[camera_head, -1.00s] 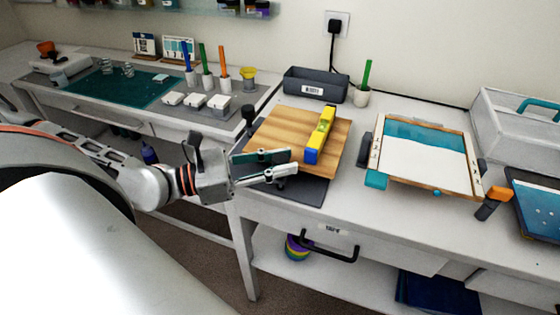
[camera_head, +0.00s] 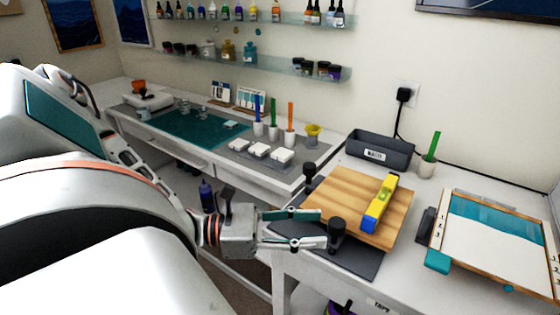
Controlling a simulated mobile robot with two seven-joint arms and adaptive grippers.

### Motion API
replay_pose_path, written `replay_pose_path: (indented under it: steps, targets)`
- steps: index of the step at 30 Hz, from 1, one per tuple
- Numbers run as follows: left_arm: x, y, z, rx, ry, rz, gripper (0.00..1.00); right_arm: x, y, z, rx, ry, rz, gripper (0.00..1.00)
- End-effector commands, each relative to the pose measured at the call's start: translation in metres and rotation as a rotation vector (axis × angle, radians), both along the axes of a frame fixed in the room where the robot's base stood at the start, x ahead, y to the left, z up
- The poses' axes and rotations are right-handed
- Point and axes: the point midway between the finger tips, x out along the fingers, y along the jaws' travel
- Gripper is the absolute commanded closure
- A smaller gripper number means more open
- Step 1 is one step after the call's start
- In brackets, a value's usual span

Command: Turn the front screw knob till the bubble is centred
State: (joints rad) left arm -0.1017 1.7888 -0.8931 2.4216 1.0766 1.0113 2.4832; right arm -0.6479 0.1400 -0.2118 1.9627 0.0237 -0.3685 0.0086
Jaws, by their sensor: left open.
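A wooden board (camera_head: 345,200) lies on a dark grey mat at the left end of the near table. A black front screw knob (camera_head: 337,230) stands at the board's front edge. Another black knob (camera_head: 309,171) stands at its back left corner. My left gripper (camera_head: 324,229) is open, its fingertips just left of the front knob in the picture; whether they touch it I cannot tell. My right gripper is not in view.
A framed teal and white panel (camera_head: 490,245) lies to the right, with a dark grey block at its left edge. A grey bin (camera_head: 380,150) and a cup with a green stick (camera_head: 427,167) stand behind the board. A second table with a teal mat (camera_head: 190,130) is at left.

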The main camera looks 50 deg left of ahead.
Motion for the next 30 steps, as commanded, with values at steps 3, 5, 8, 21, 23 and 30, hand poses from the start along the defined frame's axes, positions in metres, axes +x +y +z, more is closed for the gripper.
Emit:
replay_pose_path:
  steps: [3,5,8,21,23,30]
  targets:
    - [-0.017,0.014,-0.001,0.005,0.005,-0.001,0.59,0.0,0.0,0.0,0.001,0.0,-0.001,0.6]
    - [-0.025,0.021,-0.001,0.005,0.004,0.0,0.59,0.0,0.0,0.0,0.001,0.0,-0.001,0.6]
    - [-0.036,0.029,-0.001,0.004,0.005,0.0,0.59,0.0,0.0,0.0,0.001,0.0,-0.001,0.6]
    - [-0.051,0.041,0.0,0.001,0.002,-0.001,0.59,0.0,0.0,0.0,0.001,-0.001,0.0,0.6]
    - [-0.051,0.041,0.0,0.001,0.002,-0.001,0.59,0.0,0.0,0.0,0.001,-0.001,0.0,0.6]
    - [-0.051,0.041,0.0,0.0,0.002,0.0,0.59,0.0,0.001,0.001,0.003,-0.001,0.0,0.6]
